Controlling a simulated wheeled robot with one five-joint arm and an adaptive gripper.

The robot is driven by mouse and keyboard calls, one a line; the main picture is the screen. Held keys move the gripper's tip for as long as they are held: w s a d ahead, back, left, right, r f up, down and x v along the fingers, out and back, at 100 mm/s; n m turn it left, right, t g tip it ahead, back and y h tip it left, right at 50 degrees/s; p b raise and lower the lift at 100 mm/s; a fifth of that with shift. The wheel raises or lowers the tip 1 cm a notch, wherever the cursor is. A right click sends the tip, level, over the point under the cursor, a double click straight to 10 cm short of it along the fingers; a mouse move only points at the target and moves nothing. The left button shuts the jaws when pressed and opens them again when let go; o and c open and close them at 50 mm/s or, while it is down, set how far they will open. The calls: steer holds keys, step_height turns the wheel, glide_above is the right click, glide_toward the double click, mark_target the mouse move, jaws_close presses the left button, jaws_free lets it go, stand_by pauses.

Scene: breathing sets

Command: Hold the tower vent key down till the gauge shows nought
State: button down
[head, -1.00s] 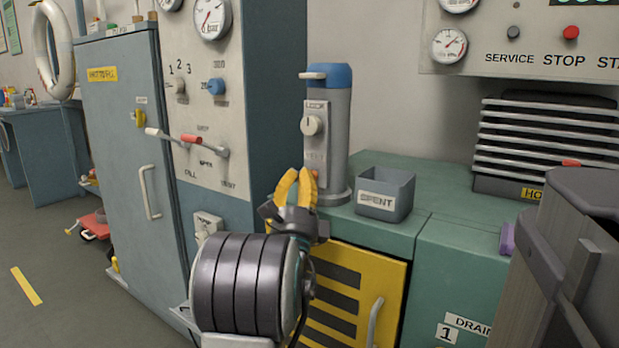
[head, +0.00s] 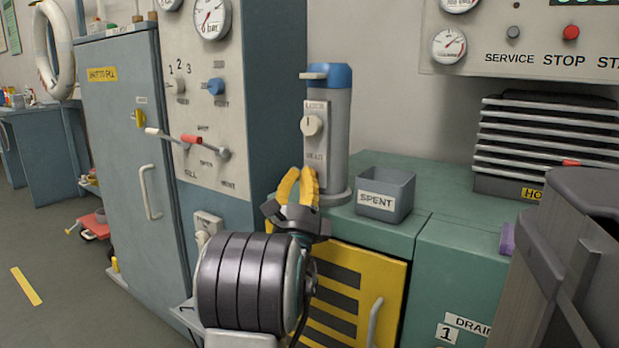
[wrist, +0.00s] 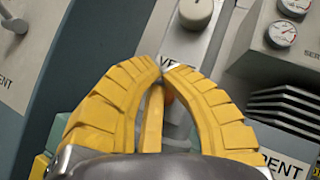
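The tower (head: 337,140) is a grey upright cylinder with a blue cap, standing on the green cabinet. Its front plate carries a round pale knob (head: 311,125) under a label; the knob also shows in the wrist view (wrist: 196,12). A partly covered label beginning "VE" (wrist: 168,52) lies just beyond my fingertips. My gripper (head: 299,172) is in front of the tower's lower part, its yellow fingertips almost meeting in the wrist view (wrist: 162,68). Contact is unclear.
A grey bin marked SPENT (head: 385,196) stands right of the tower. Round gauges sit on the left panel (head: 211,18) and the wall panel (head: 449,46); I cannot read their values surely. A slatted heater (head: 545,145) stands at the right. A yellow louvred door (head: 350,290) is below.

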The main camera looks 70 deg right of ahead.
steer(key=shift+s+d, duration=0.15)
steer(key=shift+d, duration=0.5)
stand_by(3.4)
stand_by(2.1)
